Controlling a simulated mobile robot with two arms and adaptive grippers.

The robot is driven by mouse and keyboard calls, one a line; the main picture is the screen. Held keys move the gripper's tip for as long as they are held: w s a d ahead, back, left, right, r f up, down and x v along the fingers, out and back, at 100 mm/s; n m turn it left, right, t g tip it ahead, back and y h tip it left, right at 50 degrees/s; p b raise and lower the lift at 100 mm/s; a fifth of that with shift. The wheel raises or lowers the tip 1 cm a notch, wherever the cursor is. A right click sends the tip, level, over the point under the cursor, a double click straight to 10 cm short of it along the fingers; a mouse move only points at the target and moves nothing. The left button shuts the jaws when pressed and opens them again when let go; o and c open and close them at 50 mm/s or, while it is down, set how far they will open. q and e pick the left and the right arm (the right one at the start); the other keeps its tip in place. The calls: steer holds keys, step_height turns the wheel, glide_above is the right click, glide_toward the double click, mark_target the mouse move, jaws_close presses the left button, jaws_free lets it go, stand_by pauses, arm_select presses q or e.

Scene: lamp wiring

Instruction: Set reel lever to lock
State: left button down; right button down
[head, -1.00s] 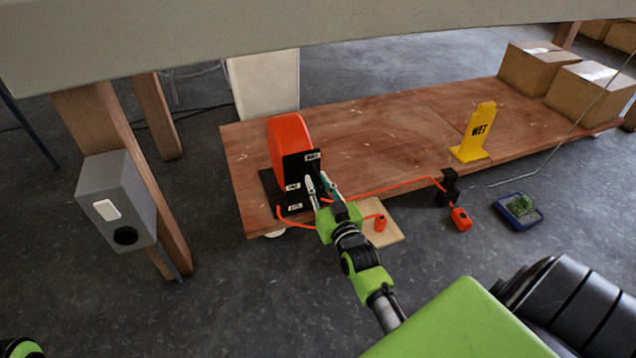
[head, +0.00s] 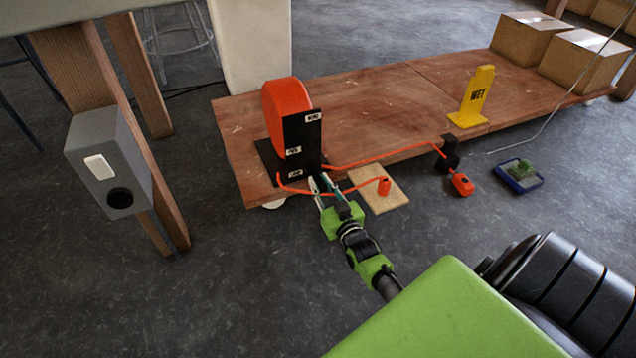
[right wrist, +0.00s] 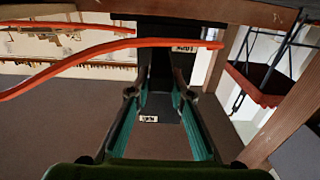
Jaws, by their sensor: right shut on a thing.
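The orange cable reel (head: 281,112) stands on the wooden platform, behind a black upright panel (head: 308,135) with small white labels. The top label seems to read WIND; the lower ones (head: 295,174) are too small to read surely. My right gripper (head: 320,183) is at the panel's lower right edge, about level with the lowest label. In the right wrist view its fingers (right wrist: 160,95) stand on both sides of a dark part, and I take it to be shut on the reel lever. The lever itself is mostly hidden by the fingers and the dark panel. My left gripper is out of view.
Orange cable (head: 385,157) runs from the reel to a black clip (head: 449,153) at the platform edge. A grey socket box (head: 107,160) is at left.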

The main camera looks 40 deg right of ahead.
mark_target(321, 183)
steer(key=shift+s+f, duration=0.1)
steer(key=shift+f, duration=0.2)
steer(key=c, duration=1.8)
jaws_free()
steer(key=shift+r, duration=0.15)
step_height(321, 183, up, 10)
steer(key=shift+f, duration=0.15)
